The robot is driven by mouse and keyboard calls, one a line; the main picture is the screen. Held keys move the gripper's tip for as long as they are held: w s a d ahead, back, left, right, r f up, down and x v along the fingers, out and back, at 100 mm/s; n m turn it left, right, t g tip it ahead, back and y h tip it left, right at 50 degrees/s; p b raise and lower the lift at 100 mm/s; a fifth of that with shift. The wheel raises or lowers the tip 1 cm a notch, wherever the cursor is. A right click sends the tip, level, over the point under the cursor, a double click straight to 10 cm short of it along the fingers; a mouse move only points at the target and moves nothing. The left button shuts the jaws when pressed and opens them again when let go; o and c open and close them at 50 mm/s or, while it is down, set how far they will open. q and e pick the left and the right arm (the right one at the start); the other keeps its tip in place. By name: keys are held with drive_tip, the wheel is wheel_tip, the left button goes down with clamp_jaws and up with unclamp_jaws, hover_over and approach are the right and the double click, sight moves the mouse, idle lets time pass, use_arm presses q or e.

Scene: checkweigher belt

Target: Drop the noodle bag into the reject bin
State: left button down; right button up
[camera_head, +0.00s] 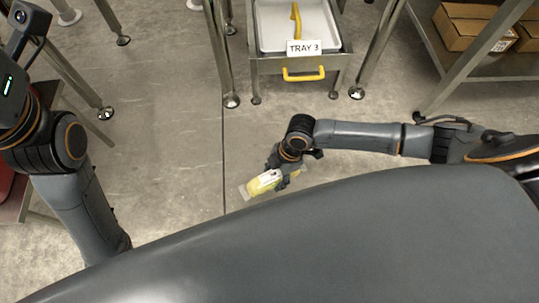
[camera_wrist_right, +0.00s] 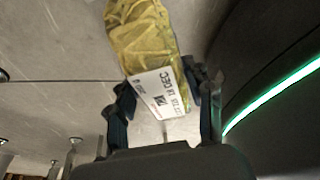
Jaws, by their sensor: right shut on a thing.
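The noodle bag (camera_head: 264,183) is a small yellow bag with a white label. In the head view it hangs above the concrete floor in my right gripper (camera_head: 284,173), near the middle of the picture. In the right wrist view the bag (camera_wrist_right: 142,38) reaches out beyond the fingertips, its white printed label nearest the gripper. My right gripper (camera_wrist_right: 158,97) is shut on the label end of the bag. My left arm shows at the left of the head view, but its gripper is out of view. I cannot identify a reject bin in either view.
A cart with a grey tray marked TRAY 3 (camera_head: 304,47) stands at the top, with a yellow handle (camera_head: 304,73) and a yellow object (camera_head: 295,22) in it. Steel table legs flank it. Cardboard boxes (camera_head: 466,30) lie on a shelf at top right. The floor (camera_head: 170,140) between is clear.

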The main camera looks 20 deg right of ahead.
drive_tip(key=shift+s+r+p, duration=0.3)
drive_tip(key=shift+s+r, duration=0.05)
drive_tip(key=shift+s, duration=0.35)
drive_tip(key=shift+s+r+p, duration=0.3)
drive_tip(key=shift+s, duration=0.4)
